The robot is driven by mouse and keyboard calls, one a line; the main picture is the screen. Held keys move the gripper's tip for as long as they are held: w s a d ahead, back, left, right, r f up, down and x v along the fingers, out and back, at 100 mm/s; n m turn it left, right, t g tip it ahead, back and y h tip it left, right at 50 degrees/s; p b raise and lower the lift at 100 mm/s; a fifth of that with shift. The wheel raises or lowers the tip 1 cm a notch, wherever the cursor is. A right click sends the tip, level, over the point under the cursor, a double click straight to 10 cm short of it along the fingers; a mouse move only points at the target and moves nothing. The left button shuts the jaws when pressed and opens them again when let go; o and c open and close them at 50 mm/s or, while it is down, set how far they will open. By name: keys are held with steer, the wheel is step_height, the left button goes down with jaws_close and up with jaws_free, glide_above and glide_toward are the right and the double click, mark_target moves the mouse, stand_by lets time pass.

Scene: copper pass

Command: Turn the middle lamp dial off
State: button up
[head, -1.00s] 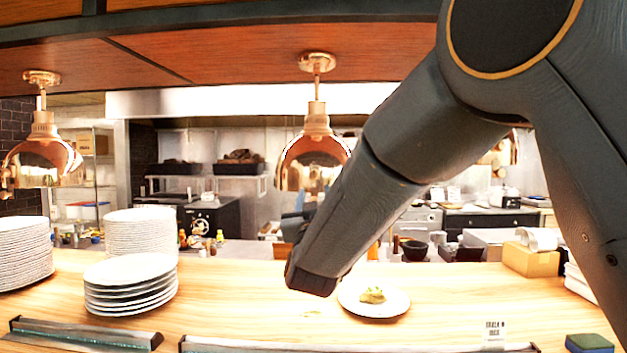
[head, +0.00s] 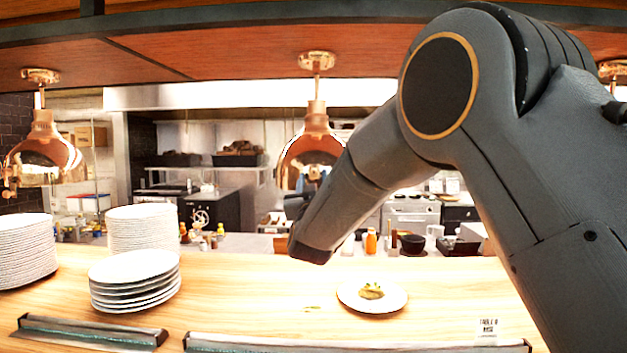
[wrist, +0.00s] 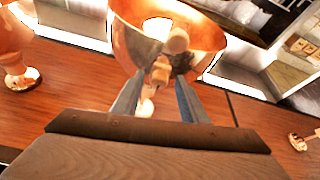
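The middle copper lamp (head: 312,152) hangs from the wooden overhead panel in the head view, its lower right partly behind my arm. In the wrist view a copper shade (wrist: 205,32) fills the top centre, with a bright white patch inside it. A small copper dial (wrist: 161,70) on a rounded stem stands out from the shade towards me. My gripper (wrist: 158,96) is open, its two grey-blue fingers apart on either side of the dial's line. I cannot tell whether either finger touches it. In the head view the fingers are mostly hidden by my arm.
Another copper lamp (head: 45,155) hangs at the left. On the wooden counter (head: 235,290) stand several stacks of white plates (head: 135,272). A plate of food (head: 352,303) and a small card (head: 488,327) are below my arm.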

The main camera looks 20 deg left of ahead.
jaws_close()
